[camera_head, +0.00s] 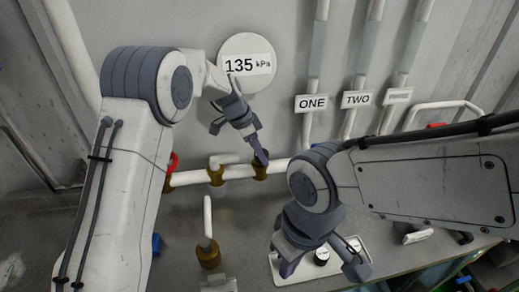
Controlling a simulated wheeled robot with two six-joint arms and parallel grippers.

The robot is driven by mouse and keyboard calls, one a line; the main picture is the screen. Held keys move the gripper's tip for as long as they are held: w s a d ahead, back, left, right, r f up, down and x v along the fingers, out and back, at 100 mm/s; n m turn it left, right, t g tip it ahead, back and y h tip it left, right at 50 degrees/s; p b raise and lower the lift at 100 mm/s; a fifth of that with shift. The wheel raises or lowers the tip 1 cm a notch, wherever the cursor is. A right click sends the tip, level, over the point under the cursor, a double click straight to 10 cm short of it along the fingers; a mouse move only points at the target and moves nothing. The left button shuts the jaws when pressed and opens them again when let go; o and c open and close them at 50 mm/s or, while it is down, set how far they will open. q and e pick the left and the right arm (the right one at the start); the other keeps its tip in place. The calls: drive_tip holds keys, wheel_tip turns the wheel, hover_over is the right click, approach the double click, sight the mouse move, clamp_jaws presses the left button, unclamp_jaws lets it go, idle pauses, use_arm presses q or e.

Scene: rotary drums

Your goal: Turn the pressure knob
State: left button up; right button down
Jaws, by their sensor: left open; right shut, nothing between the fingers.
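A round white gauge (237,48) on the back wall reads 135 kPa. I cannot tell which one is the pressure knob. My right gripper (290,267) is shut and empty, pointing down over the panel's left part and hiding some of it. I cannot tell whether it touches a knob. My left gripper (238,140) is open and empty below the gauge, in front of the wall and close to the horizontal pipe.
A white horizontal pipe (190,178) with brass fittings (216,172) runs along the wall. A short pipe with a brass base (208,256) stands on the bench left of the panel. Signs ONE (311,103) and TWO (356,99) hang on vertical pipes. A red part (172,163) shows beside my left arm.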

use_arm(q)
drive_tip(key=c, duration=1.4)
drive_tip(key=shift+n, duration=0.3)
